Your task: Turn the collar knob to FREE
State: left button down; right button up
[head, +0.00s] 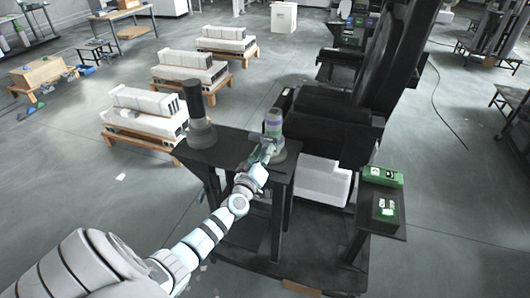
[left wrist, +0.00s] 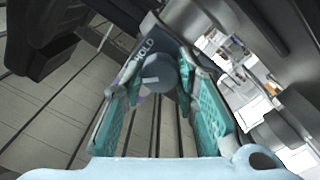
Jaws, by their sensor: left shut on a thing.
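In the left wrist view, the teal fingers of my left gripper (left wrist: 160,92) are closed on both sides of the dark round collar knob (left wrist: 157,70). A dark plate behind the knob carries the word HOLD (left wrist: 144,50). A small pale mark shows on the knob's face. The word FREE cannot be seen. My right gripper is not in view.
A second, dark column (head: 196,112) stands at the left of the dark table (head: 228,151). A large black machine (head: 330,112) rises close on the right. A side stand holds green boxes (head: 383,177). Pallets with white blocks (head: 188,71) lie behind.

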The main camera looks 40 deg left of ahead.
pick_arm(q)
jog(key=n, duration=0.4)
jog(key=shift+n, duration=2.5)
jog(key=c, duration=1.2)
grip_release()
jog(key=shift+c, duration=0.2)
jog(key=v, duration=1.2)
jog(key=shift+d, duration=0.15)
